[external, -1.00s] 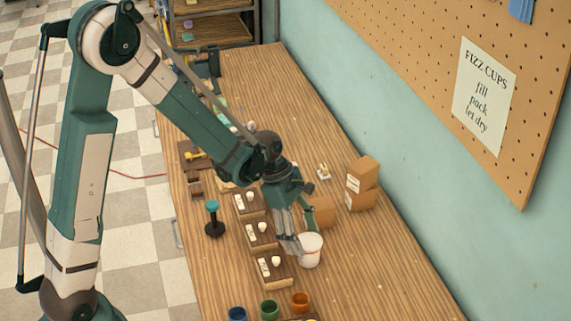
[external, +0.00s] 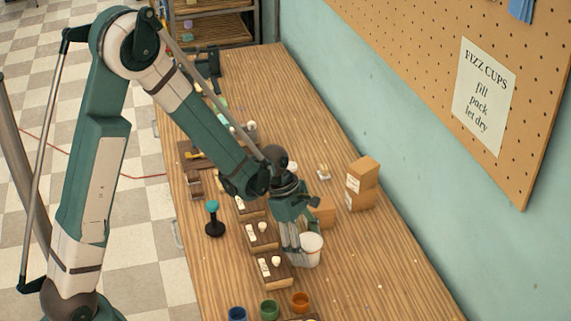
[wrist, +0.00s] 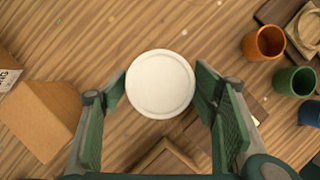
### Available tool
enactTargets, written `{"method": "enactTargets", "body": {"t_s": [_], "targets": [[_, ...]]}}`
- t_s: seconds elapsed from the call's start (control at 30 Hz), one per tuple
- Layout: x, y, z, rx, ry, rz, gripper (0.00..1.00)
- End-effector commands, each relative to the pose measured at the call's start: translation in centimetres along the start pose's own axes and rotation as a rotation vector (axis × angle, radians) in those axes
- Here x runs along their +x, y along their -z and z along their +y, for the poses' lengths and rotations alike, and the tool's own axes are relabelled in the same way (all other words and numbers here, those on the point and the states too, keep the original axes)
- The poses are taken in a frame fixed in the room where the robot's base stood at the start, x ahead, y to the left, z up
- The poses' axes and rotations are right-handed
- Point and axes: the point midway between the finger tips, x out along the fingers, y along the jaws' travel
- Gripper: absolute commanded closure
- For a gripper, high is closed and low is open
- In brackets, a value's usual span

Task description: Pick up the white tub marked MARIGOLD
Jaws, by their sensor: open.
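A round white tub (external: 313,252) stands upright on the wooden bench, beside the front wooden block. In the wrist view its pale lid (wrist: 160,84) faces the camera and fills the gap between my fingers. My gripper (wrist: 160,92) is open, with one green-padded finger on each side of the tub. In the external view my gripper (external: 298,246) points down at the tub and covers part of its left side. Whether the pads touch the tub, I cannot tell. No MARIGOLD marking is readable in these frames.
Wooden blocks with labels and small white pieces, such as the front block (external: 273,273), line the left side. Orange (external: 300,302), green (external: 269,309) and blue (external: 237,313) cups stand in front. Cardboard boxes (external: 361,185) stand behind. The bench right of the tub is clear.

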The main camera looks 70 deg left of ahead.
Motion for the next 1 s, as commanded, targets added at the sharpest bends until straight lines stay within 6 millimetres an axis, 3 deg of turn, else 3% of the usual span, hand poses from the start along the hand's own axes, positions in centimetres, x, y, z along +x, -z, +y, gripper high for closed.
{"method": "enactTargets", "body": {"t_s": [0.13, 0.37, 0.77, 1.0], "targets": [[0.0, 0.0, 0.0, 0.000, 0.000, 0.000, 0.41], [0.0, 0.0, 0.0, 0.000, 0.000, 0.000, 0.70], [-0.2, -0.1, 0.0, 0.000, 0.000, 0.000, 0.70], [-1.4, -0.6, 0.0, 0.000, 0.000, 0.000, 0.70]]}}
